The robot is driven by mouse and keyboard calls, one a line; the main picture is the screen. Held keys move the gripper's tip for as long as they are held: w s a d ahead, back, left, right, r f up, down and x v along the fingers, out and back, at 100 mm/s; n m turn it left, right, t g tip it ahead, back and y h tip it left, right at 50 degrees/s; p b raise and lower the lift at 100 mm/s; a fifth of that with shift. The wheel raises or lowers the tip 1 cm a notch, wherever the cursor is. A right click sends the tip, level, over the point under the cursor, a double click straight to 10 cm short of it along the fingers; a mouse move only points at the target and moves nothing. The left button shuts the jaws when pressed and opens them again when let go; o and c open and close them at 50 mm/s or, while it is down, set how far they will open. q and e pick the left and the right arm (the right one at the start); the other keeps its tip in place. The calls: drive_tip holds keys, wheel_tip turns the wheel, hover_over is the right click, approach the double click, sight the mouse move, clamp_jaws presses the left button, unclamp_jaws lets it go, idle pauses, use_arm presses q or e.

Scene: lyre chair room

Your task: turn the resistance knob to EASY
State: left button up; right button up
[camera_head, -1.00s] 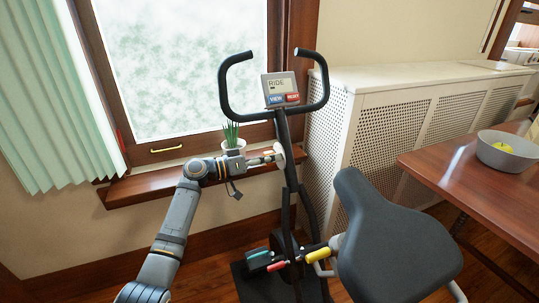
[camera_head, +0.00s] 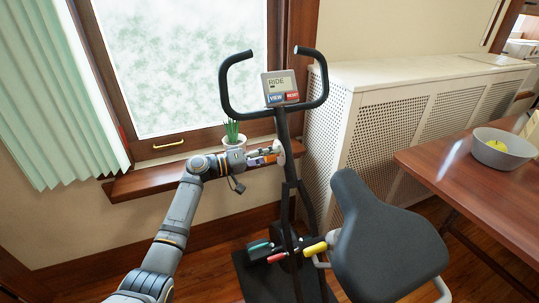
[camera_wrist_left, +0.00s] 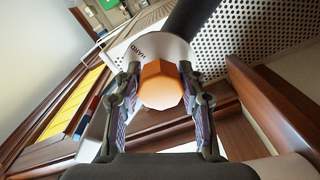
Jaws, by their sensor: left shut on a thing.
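The resistance knob is an orange faceted knob (camera_wrist_left: 161,84) in the middle of the left wrist view. It sits on a white round dial (camera_wrist_left: 163,50) on the bike's dark post; the printed word HARD reads upside down or tilted on the dial's left part. The dial also shows edge-on in the head view (camera_head: 280,151). My left gripper (camera_wrist_left: 160,92) has a finger on each side of the knob and is shut on it. In the head view my left gripper (camera_head: 266,156) reaches the post from the left. An EASY mark cannot be seen. My right gripper is not in view.
The exercise bike's console (camera_head: 281,88) reads RIDE, with handlebars around it. A potted plant (camera_head: 234,138) stands on the windowsill close behind my left wrist. The bike seat (camera_head: 385,240), a white radiator cover (camera_head: 405,110) and a table with a bowl (camera_head: 503,150) are to the right.

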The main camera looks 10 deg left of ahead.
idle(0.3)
use_arm(q)
drive_tip(key=o, duration=1.2)
drive_tip(key=shift+a, duration=0.1)
drive_tip(key=v, duration=1.2)
drive_tip(key=shift+s+f, duration=0.1)
